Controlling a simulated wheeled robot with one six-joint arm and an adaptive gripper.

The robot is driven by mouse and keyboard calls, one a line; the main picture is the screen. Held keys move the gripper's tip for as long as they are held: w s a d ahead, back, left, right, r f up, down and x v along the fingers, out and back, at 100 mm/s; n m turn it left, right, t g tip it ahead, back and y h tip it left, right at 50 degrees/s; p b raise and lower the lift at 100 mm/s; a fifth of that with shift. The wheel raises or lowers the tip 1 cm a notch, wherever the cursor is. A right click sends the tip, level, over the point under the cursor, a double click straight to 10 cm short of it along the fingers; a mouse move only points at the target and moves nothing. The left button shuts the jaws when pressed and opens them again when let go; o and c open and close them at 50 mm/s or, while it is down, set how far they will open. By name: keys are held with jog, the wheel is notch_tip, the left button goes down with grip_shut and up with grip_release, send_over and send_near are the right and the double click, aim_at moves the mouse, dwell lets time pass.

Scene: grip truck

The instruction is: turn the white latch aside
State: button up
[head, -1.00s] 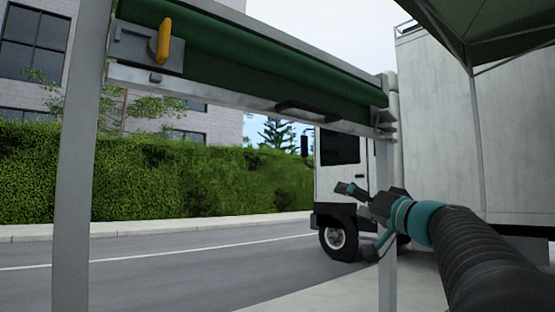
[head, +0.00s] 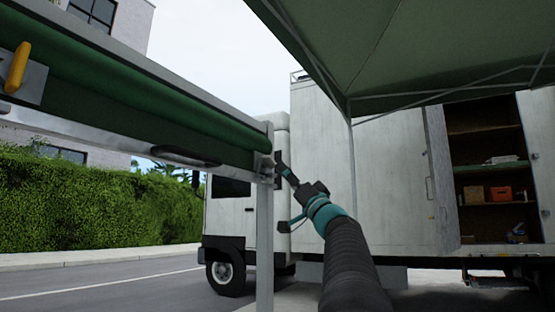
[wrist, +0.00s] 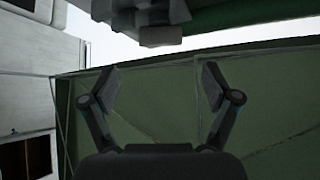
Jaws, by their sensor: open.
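My gripper (head: 283,195) is open and empty at the right end of the green roller bar, close to the upright post. In the wrist view its fingers (wrist: 160,80) are spread, with nothing between them. A small pale metal fitting (head: 264,167) sits where the bar meets the post; I cannot tell if it is the white latch. In the wrist view, grey blocky hardware (wrist: 150,22) hangs at the top edge, beyond the fingertips and apart from them. The yellow handle (head: 17,66) on a grey plate is at the far left of the head view.
The green rolled cover (head: 130,95) runs along the metal frame, with a dark handle (head: 183,157) below. The post (head: 265,250) stands just left of my arm. A white truck (head: 320,180) with open shelves is behind. A green canopy (head: 440,50) is overhead.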

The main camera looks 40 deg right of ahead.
aim_at(275, 162)
jog(key=p+x, duration=0.2)
jog(key=x, duration=0.4)
jog(key=shift+p, duration=0.35)
jog(key=c, duration=1.1)
jog(key=shift+c, duration=0.2)
